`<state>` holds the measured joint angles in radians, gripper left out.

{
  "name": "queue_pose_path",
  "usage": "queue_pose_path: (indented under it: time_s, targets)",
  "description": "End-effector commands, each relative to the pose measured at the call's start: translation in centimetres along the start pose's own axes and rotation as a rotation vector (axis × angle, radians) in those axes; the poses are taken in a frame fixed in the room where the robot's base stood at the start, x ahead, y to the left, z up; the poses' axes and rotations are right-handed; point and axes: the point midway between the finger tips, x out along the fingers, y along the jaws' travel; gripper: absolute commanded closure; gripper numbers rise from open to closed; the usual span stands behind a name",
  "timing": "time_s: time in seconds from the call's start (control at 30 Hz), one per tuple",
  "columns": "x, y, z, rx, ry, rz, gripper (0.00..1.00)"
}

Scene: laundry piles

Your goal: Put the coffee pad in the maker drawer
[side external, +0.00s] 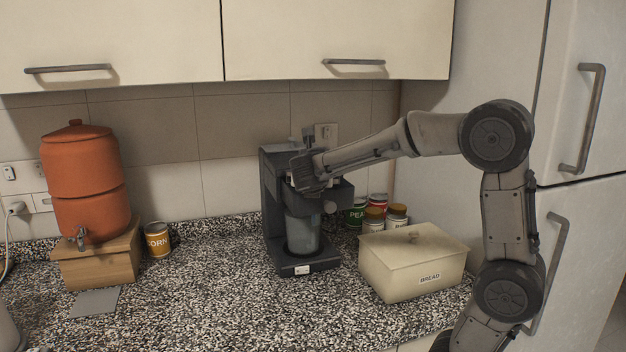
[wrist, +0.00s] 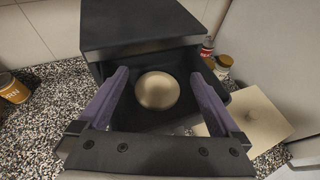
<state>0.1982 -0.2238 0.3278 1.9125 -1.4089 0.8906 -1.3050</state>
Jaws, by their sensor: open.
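The dark coffee maker (side external: 274,205) stands on the counter, with a clear jug (side external: 302,234) under its head. In the wrist view the maker's top (wrist: 150,22) is at the upper middle, and its drawer (wrist: 128,112) is pulled out. The round beige coffee pad (wrist: 157,91) appears to lie inside the drawer; the side view does not show it. My gripper (wrist: 160,76) is open above the drawer, one purple finger on each side of the pad, with visible gaps between. In the side view my gripper (side external: 306,172) is at the front of the maker's head.
A cream bread box (side external: 412,268) sits right of the maker, with several jars and cans (side external: 375,213) behind it. A corn can (side external: 157,240) and an orange dispenser (side external: 86,180) on a wooden stand are at left. The counter between them and the maker is clear.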

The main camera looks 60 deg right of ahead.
Motion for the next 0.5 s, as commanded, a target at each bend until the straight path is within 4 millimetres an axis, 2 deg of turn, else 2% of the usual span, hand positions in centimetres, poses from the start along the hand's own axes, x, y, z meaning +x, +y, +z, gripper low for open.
queue_pose_path:
  time_s: [0.03,0.2,0.4,0.5]
  targets:
    - [-1.3,0.2,0.1,0.003,-0.002,0.008,0.00]
    - [-5.0,0.1,0.1,0.001,-0.002,0.008,0.00]
    - [-8.3,0.1,0.0,0.000,-0.001,0.006,0.00]
    - [-9.3,0.1,0.1,0.001,-0.002,0.004,0.00]
